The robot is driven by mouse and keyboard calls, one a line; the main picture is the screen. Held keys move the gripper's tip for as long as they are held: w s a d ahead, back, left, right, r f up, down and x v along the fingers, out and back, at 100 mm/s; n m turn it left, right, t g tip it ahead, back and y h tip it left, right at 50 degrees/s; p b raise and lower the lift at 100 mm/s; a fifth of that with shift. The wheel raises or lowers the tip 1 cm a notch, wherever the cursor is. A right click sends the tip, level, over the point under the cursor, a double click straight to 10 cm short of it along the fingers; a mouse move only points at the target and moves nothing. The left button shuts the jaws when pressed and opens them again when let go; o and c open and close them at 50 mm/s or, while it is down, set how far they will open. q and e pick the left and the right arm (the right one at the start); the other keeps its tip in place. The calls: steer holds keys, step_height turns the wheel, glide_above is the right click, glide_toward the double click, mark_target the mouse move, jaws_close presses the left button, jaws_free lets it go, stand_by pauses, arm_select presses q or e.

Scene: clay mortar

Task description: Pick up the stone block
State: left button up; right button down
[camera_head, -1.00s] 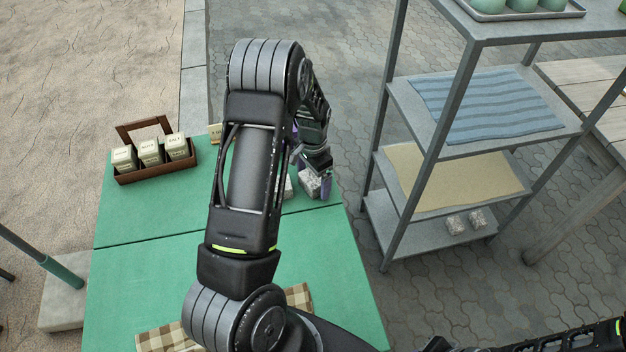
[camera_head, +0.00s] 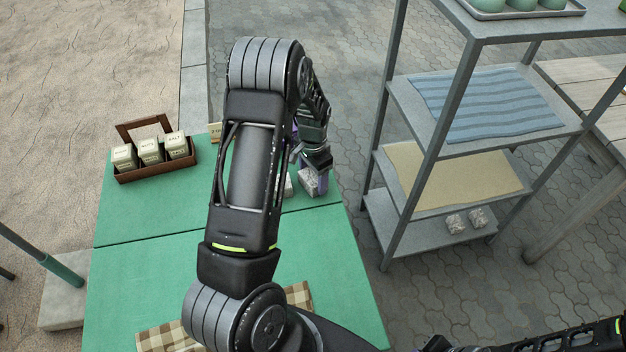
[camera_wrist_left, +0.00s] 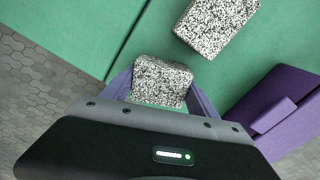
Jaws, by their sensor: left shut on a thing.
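A speckled grey-white stone block (camera_head: 308,182) is at the right side of the green table, near its edge. It also shows in the left wrist view (camera_wrist_left: 162,82), between purple-grey fingers on both sides. My left gripper (camera_head: 313,178) reaches down over this block and is shut on it. The block looks to be at table level; I cannot tell whether it touches the top. A second stone block (camera_wrist_left: 216,24) lies apart from it on the table, and its edge shows in the head view (camera_head: 289,186) beside my arm. My right gripper is out of view.
A purple object (camera_wrist_left: 280,108) is near the gripper. A brown caddy (camera_head: 158,172) with labelled boxes stands at the table's far left. A checkered cloth (camera_head: 160,340) lies in front. A grey shelf (camera_head: 430,225) with two small stone blocks (camera_head: 467,220) low down stands to the right.

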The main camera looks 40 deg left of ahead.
mark_target(313, 176)
arm_select(q)
steer(key=c, duration=1.2)
steer(key=shift+r, duration=0.1)
step_height(313, 176, up, 10)
steer(key=shift+f+b, duration=0.1)
steer(key=shift+b, duration=0.5)
